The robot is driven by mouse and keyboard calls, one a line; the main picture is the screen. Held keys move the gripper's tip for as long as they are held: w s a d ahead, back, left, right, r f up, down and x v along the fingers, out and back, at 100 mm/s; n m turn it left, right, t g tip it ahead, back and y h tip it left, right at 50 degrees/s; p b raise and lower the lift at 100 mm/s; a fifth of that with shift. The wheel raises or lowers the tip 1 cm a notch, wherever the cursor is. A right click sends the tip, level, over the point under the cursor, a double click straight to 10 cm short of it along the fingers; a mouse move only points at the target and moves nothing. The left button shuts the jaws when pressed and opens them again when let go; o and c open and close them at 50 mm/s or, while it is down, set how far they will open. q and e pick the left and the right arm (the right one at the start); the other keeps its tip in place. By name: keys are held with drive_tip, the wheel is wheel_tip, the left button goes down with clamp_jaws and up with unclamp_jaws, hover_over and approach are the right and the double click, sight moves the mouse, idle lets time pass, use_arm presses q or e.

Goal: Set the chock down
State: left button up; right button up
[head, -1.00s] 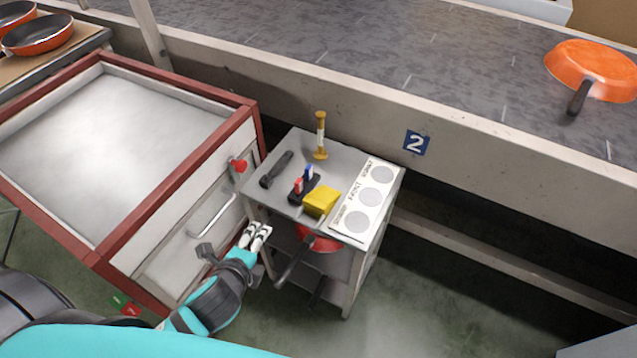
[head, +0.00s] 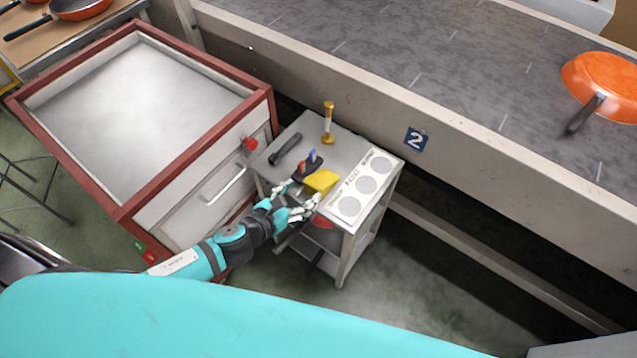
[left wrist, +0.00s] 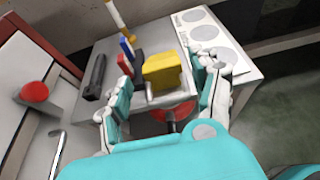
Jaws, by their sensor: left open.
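The yellow chock (head: 321,181) sits on the top of the small grey stand (head: 336,145), near its front edge and beside a white panel with round marks (head: 364,186). My left gripper (head: 295,197) is open at the front edge of the stand, close to the chock. In the left wrist view the chock (left wrist: 166,71) shows between the two spread fingers of my left gripper (left wrist: 163,85). I cannot tell whether either finger touches it. My right gripper is out of view.
A red-framed cabinet (head: 205,158) is left. A conveyor with an orange pan (head: 603,84) runs behind. A red pan is below.

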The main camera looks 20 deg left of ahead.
sight(318, 181)
use_arm(q)
drive_tip(key=x, duration=0.8)
drive_tip(key=shift+w+f, duration=0.3)
drive_tip(key=shift+f, duration=0.1)
drive_tip(key=shift+c, duration=0.3)
drive_tip(key=c, duration=0.9)
drive_tip(key=shift+r, duration=0.1)
drive_tip(key=shift+c, duration=1.2)
